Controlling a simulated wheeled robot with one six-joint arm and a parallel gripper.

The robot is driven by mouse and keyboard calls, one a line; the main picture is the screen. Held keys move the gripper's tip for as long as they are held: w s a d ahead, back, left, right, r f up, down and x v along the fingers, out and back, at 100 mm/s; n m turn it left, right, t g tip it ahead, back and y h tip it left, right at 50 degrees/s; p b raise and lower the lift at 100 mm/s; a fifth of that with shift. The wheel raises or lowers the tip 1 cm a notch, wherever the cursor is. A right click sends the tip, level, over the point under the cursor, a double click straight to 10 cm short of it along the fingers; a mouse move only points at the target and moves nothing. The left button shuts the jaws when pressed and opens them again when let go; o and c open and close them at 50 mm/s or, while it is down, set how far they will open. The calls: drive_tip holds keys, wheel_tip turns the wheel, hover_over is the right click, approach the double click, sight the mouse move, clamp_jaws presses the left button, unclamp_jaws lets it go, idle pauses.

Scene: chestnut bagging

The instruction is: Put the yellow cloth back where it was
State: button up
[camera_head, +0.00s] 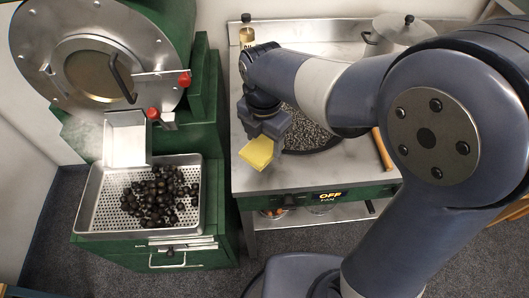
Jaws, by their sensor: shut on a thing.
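My gripper (266,134) is shut on the yellow cloth (257,152), which looks like a small folded block. The gripper and cloth are over the left front part of the metal worktop (247,182). I cannot tell how high the cloth is above the worktop, or whether it touches it. The fingertips are partly hidden by the cloth and the gripper body.
A round pan of dark grains (308,131) sits behind my arm. A wooden handle (383,149) lies right of it. A bottle (247,33) and a lidded pot (398,33) stand at the back. Left, a perforated tray (110,219) holds chestnuts below a green roaster (160,25).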

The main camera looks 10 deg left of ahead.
sight(264, 155)
wheel_tip(264, 155, down, 8)
drive_tip(key=shift+r, duration=0.25)
drive_tip(key=o, duration=1)
drive_tip(key=shift+r, duration=0.15)
wheel_tip(264, 155, up, 12)
drive_tip(key=shift+f, duration=0.1)
drive_tip(key=shift+f, duration=0.1)
wheel_tip(264, 155, down, 11)
drive_tip(key=shift+f, duration=0.15)
drive_tip(key=shift+r, duration=2.6)
